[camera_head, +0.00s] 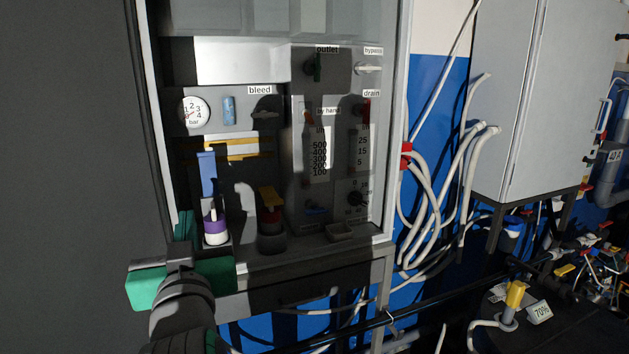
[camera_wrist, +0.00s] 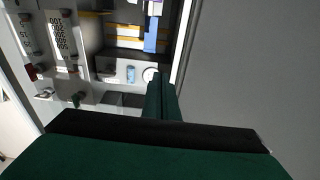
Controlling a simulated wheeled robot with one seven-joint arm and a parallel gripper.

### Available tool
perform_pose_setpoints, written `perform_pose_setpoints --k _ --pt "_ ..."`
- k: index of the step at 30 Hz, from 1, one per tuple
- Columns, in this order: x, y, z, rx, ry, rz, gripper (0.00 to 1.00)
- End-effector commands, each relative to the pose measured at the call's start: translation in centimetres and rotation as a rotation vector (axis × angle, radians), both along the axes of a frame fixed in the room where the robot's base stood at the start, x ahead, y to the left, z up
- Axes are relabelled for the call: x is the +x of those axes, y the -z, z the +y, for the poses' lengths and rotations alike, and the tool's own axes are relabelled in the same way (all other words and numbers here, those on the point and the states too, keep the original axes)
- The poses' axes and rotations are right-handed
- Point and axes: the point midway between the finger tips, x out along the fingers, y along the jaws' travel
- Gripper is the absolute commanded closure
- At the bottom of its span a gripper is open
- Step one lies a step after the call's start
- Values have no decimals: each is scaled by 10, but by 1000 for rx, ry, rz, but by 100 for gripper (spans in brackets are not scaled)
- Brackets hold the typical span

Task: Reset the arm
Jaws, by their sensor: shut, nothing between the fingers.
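My gripper (camera_head: 184,222) is at the lower left of the head view, in front of the lower left corner of the open cabinet (camera_head: 397,130). Its green fingers point up toward the cabinet. In the wrist view my gripper (camera_wrist: 161,92) shows its two fingers side by side and shut, with nothing between them. The fingers overlap the picture of the cabinet's edge and panel; I cannot tell the exact gap to them. The arm bends up from the bottom of the head view.
A grey box (camera_head: 520,100) stands beyond. A plain dark area lies left.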

Motion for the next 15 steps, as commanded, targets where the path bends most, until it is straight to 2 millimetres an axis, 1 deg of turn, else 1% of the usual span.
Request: perform_pose_setpoints --k 1,5,10,14,15 --pt "3 12 -2 1 2 10 100" --pt "11 44 -7 8 7 29 100" --pt "19 102 -20 19 23 60 100" --pt "20 147 -31 28 38 81 100" --pt "19 161 -35 31 43 89 100"
